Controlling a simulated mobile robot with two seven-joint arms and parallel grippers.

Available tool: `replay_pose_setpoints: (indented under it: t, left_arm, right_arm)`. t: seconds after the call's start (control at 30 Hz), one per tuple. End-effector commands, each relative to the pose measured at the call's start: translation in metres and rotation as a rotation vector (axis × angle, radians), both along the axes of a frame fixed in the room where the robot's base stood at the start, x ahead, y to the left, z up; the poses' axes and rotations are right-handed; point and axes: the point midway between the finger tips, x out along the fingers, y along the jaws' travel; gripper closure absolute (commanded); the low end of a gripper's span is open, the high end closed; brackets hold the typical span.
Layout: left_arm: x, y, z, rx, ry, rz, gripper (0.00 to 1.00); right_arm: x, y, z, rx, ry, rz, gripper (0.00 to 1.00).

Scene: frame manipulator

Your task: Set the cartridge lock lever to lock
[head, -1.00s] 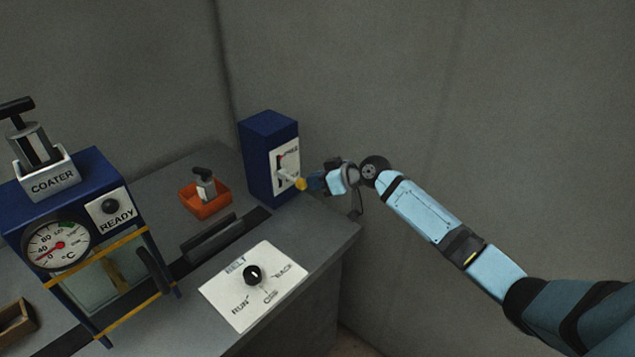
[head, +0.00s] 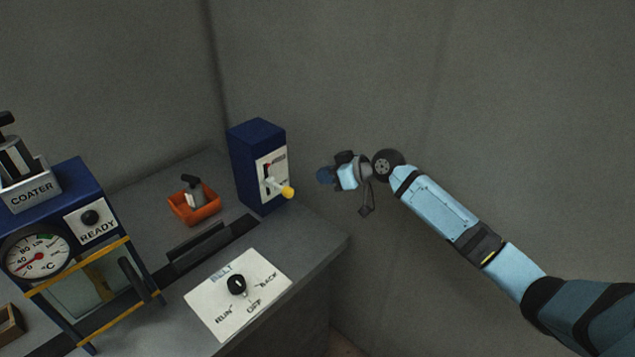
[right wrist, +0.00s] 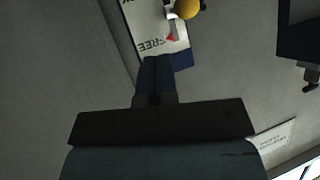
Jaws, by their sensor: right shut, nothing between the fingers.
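The cartridge lock lever (head: 275,186) is a pale arm with a yellow ball knob (head: 287,192). It sticks out from a white plate (head: 272,165) on the front of a dark blue box (head: 246,165). The knob sits toward the plate's lower part, away from a red mark near its top. In the right wrist view the knob (right wrist: 187,9) shows at the top edge, with the label FREE and a red mark below it; the other label is cut off. My right gripper (head: 323,175) is shut and empty, right of the knob and apart from it. My left gripper is out of view.
An orange bin (head: 194,207) holding a dark-handled piece stands left of the box. A BELT dial panel (head: 215,310) lies in front. The blue COATER machine (head: 70,190) with gauge stands at left. Walls close the back; the space right of the counter is open.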

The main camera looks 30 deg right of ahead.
Motion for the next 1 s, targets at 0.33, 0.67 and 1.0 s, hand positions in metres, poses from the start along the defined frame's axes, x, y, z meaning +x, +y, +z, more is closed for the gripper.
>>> replay_pose_setpoints:
  t: [0.33,0.67,1.0]
  left_arm:
    - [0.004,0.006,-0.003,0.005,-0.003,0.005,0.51]
    - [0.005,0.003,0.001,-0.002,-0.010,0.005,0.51]
    - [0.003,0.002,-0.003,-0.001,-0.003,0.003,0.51]
  right_arm:
    - [-0.032,-0.029,0.039,-0.001,0.003,0.002,1.00]
    - [-0.036,-0.033,0.046,0.000,0.002,0.002,1.00]
    - [-0.049,-0.015,0.002,-0.006,0.026,-0.021,1.00]
